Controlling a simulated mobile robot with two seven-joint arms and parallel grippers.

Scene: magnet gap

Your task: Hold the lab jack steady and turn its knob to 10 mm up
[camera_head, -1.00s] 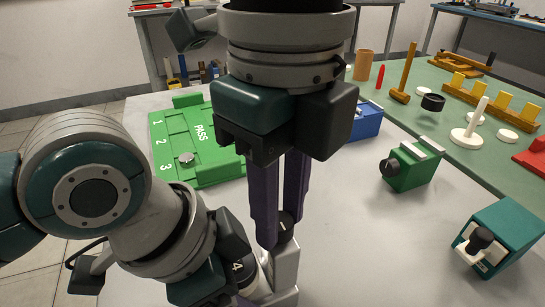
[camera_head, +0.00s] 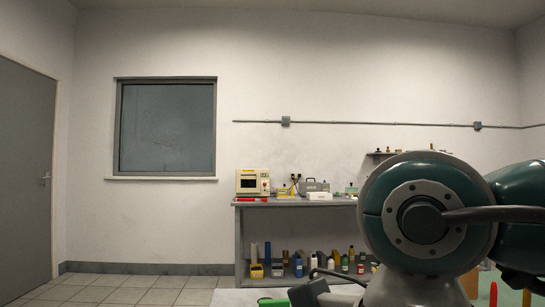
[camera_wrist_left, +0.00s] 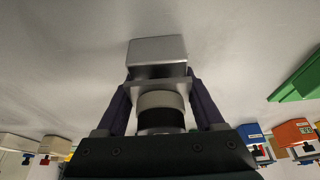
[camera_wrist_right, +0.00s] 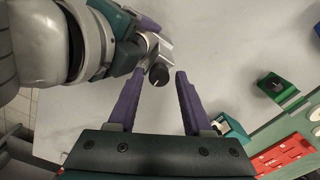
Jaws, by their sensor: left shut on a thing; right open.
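The lab jack (camera_wrist_left: 157,50) shows in the left wrist view as a silver metal block with a pale and black cylinder below it. My left gripper (camera_wrist_left: 160,92) is shut on it, one purple finger on each side. In the right wrist view the jack's dark round knob (camera_wrist_right: 158,75) carries a white mark, and silver metal of the jack (camera_wrist_right: 162,46) shows behind it. My right gripper (camera_wrist_right: 161,77) is open, with its fingertips on either side of the knob in the picture. Whether they touch the knob I cannot tell. The head view shows neither gripper nor the jack.
In the right wrist view, a green block with a black knob (camera_wrist_right: 278,88) and a teal box (camera_wrist_right: 230,128) stand to the right, near a red tray (camera_wrist_right: 285,158). The pale tabletop (camera_wrist_right: 225,45) between is clear. A shelf bench (camera_head: 300,204) stands by the far wall.

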